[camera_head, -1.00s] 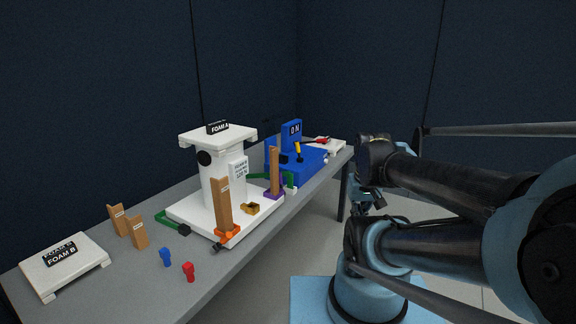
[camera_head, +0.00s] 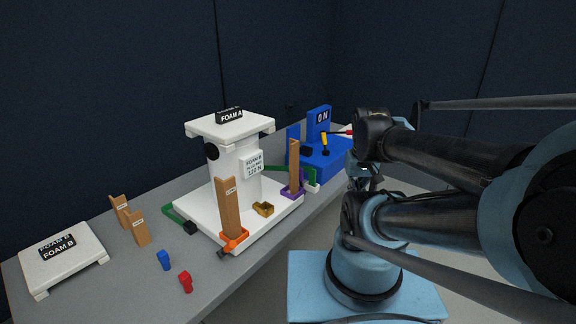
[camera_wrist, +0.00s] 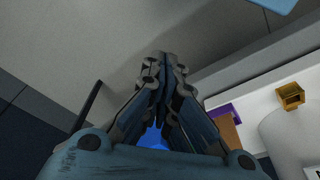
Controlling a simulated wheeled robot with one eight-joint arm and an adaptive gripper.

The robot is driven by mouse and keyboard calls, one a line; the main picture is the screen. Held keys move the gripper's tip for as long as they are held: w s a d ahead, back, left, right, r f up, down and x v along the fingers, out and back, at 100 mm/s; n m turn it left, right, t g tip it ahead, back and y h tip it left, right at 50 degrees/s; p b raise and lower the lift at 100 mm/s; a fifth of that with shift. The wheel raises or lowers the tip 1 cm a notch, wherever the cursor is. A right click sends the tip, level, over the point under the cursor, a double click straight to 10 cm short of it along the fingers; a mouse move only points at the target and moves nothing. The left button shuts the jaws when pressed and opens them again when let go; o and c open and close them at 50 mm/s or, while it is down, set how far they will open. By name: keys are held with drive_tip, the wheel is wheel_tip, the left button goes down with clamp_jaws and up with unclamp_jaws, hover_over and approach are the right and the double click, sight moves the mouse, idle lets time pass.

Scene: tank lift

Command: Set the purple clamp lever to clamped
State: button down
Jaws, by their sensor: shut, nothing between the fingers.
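The purple clamp (camera_head: 293,191) sits on the right part of the white stand base (camera_head: 205,226), at the foot of a wooden post (camera_head: 294,165). Whether its lever is clamped cannot be told at this size. In the wrist view a purple piece (camera_wrist: 222,111) shows right of my gripper, apart from the fingers, by the white base edge. My gripper (camera_wrist: 164,58) is shut and empty, with its fingertips over bare grey surface. In the head view my arm largely hides my gripper.
An orange clamp (camera_head: 235,238) holds another post (camera_head: 229,205). A green lever (camera_head: 292,171) lies behind the purple clamp. The blue ON unit (camera_head: 318,125) stands behind, partly covered by my arm. A brass block (camera_head: 263,209) and red and blue pegs (camera_head: 186,282) are nearby.

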drive_tip(key=w+a+r+n+g, duration=0.2)
drive_tip(key=w+a+r, duration=0.25)
drive_tip(key=w, duration=0.25)
drive_tip(key=w+a+r+n+g, duration=0.1)
drive_tip(key=w+a+r+n, duration=0.1)
drive_tip(key=w+a+r, duration=0.35)
drive_tip(key=w+a+f+n+g+h, duration=0.1)
drive_tip(key=w+a+f+n, duration=0.1)
drive_tip(key=w+a, duration=0.5)
drive_tip(key=w+a+f+n+g+h, duration=0.1)
drive_tip(key=w+a+f+n+h, duration=0.1)
drive_tip(key=w+a, duration=0.5)
drive_tip(key=shift+w+f, duration=0.35)
drive_tip(key=shift+w, duration=0.55)
